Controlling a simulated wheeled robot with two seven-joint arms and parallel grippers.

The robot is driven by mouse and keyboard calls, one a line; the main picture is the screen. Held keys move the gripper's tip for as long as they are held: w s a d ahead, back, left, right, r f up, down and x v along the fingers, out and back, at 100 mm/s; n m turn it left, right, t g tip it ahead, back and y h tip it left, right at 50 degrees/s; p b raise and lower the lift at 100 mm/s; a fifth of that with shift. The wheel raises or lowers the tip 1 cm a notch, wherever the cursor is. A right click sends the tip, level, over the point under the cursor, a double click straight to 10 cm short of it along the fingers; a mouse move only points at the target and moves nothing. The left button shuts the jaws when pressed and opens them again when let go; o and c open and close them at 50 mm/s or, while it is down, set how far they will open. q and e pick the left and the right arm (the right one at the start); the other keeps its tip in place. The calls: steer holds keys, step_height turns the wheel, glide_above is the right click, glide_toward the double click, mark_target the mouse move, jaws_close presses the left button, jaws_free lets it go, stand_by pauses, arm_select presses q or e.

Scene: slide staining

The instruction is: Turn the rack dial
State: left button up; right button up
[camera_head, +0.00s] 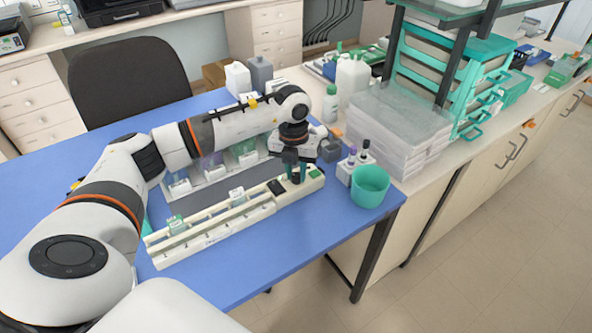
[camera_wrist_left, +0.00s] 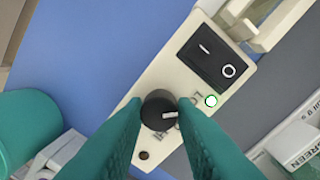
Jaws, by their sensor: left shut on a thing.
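The long cream rack (camera_head: 215,226) lies on the blue table, with its control panel at the right end. My left gripper (camera_head: 295,172) points down over that end. In the left wrist view, the black rack dial (camera_wrist_left: 158,108) with a light pointer mark stands between the teal fingers of my left gripper (camera_wrist_left: 159,118). The fingers are shut on the dial. In the head view the fingers hide the dial. My right gripper is not in view.
A teal cup (camera_head: 370,187) stands near the table's right edge, close to the rack end. A small white holder with purple-capped tubes (camera_head: 352,166) is behind it. Staining jars (camera_head: 212,165) stand behind the rack under my left arm. The table in front of the rack is clear.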

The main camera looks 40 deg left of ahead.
mark_target(294, 174)
arm_select(q)
steer(key=shift+r, duration=0.1)
steer(key=o, duration=1)
steer(key=shift+s+a+r+b, duration=0.15)
steer(key=shift+r+b, duration=0.45)
steer(key=shift+r, duration=2.4)
steer(key=shift+w+a+r+b, duration=0.15)
steer(key=shift+r+b, duration=0.45)
steer(key=shift+r, duration=2.4)
steer(key=shift+s+f, duration=0.15)
